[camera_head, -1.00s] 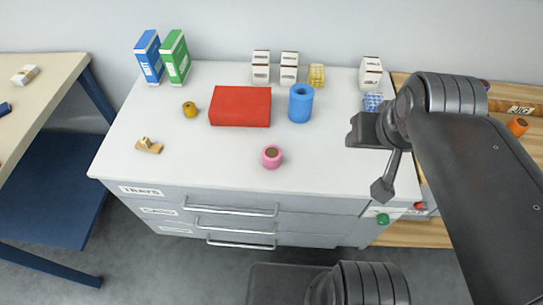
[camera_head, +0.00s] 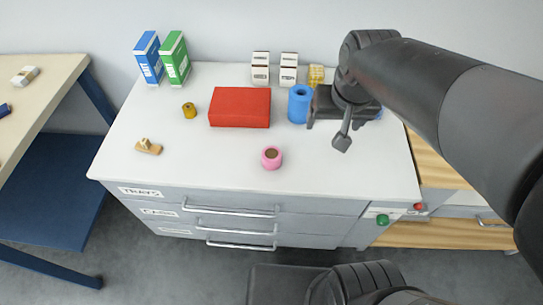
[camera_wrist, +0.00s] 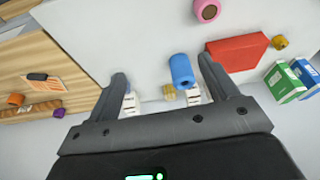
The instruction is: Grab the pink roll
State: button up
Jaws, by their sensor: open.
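The pink roll (camera_head: 271,158) stands on the white cabinet top near its front edge, with a dark brown centre. In the wrist view the pink roll (camera_wrist: 207,10) is at the top edge, partly cut off. My gripper (camera_head: 326,118) is above the right part of the cabinet top, to the right of and behind the pink roll. In the wrist view my gripper's two fingers (camera_wrist: 160,82) are spread apart with nothing held between them. The gap shows the white surface and a blue cylinder beyond.
A blue cylinder (camera_head: 300,103) and a red box (camera_head: 240,107) stand behind the pink roll. A small yellow roll (camera_head: 189,110) and a wooden piece (camera_head: 148,146) are to the left. White boxes (camera_head: 288,68) stand at the back. The surface around the pink roll is clear.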

jog(key=w+a+f+g, duration=0.2)
jog(key=w+a+f, duration=0.3)
jog(key=a+f, duration=0.2)
jog(key=n+g, duration=0.1)
send_over(271, 154)
notch_tip(271, 154, down, 7)
jog(key=shift+d+r, duration=0.1)
jog(key=shift+f, duration=0.35)
notch_tip(271, 154, down, 11)
jog(key=shift+r, duration=0.2)
jog(key=c, duration=1.1)
